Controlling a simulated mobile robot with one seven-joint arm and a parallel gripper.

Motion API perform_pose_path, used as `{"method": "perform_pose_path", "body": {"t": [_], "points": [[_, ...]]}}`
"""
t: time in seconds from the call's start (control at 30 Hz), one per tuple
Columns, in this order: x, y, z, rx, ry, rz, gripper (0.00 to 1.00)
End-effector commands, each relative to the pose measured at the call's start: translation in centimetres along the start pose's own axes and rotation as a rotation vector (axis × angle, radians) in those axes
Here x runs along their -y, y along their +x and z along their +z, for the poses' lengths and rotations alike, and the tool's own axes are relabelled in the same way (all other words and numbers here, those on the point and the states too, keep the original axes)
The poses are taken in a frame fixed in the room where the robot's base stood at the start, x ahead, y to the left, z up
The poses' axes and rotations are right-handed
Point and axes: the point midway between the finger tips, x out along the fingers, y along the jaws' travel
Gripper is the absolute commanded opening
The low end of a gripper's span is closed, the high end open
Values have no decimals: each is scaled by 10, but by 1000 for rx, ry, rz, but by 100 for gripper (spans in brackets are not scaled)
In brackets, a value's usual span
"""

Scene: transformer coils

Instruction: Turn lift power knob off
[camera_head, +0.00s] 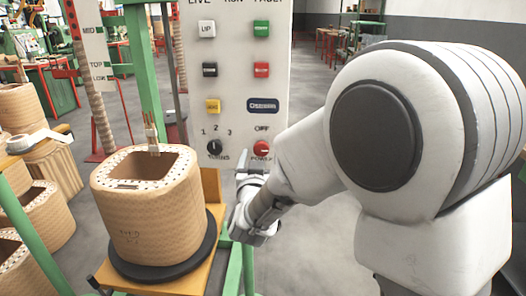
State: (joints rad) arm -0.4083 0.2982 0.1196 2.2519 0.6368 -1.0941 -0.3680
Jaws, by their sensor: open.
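The control panel (236,100) is a pale upright board with coloured buttons and two knobs near its lower edge. The power knob (262,148) is red, at the lower right of the panel, with the label OFF above it and POWER below it. A black knob (214,148) marked 1, 2, 3 sits to its left. My gripper (243,163) is open, just below and left of the red knob in the picture. I cannot tell whether a finger touches the knob. My arm covers the area to the right.
A large tan coil (150,216) stands on a black round base (160,268) on an orange table (187,287), left of my gripper. Green posts (143,70) stand behind it. More coils (42,215) and a roll of white tape (37,140) are at the left. The grey floor beyond shows free room.

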Motion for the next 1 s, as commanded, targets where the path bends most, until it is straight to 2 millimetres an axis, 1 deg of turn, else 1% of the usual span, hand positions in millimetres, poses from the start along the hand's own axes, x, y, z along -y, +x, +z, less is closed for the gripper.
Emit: {"method": "perform_pose_path", "body": {"t": [0.03,0.1,0.2,0.33,0.53,0.57,0.6,0.67,0.8,0.97,1.0], "points": [[0,8,1,0,1,1,82],[0,15,1,0,0,1,82],[0,22,1,1,0,0,82],[0,25,0,0,-1,0,82],[0,25,0,0,-1,0,82],[0,25,0,0,-1,0,80],[0,25,0,0,-1,0,73],[0,25,0,0,-1,0,62],[0,25,0,1,0,0,37],[0,25,0,1,0,0,8],[0,25,0,1,0,0,1]]}}
